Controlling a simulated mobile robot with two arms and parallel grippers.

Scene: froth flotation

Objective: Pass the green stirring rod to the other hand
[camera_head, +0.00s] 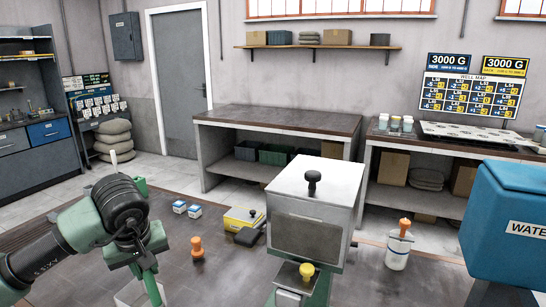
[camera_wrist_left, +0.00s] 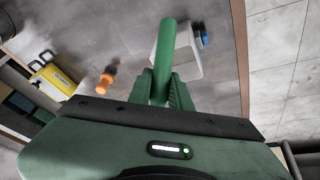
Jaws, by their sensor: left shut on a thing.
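The green stirring rod (camera_wrist_left: 165,50) shows in the left wrist view, sticking out lengthwise from between the fingers of my left gripper (camera_wrist_left: 166,88). The gripper is shut on it. In the head view my left gripper (camera_head: 148,268) is at the lower left, pointing down over the dark table. There I cannot clearly tell the rod from the green fingers. My right gripper does not show in either view.
A white open container (camera_head: 129,293) is beside my left gripper. An orange-topped item (camera_head: 197,247), small blue-and-white boxes (camera_head: 187,209) and a yellow case (camera_head: 241,219) are on the table. A grey machine (camera_head: 318,190) and blue water tank (camera_head: 510,220) stand to the right.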

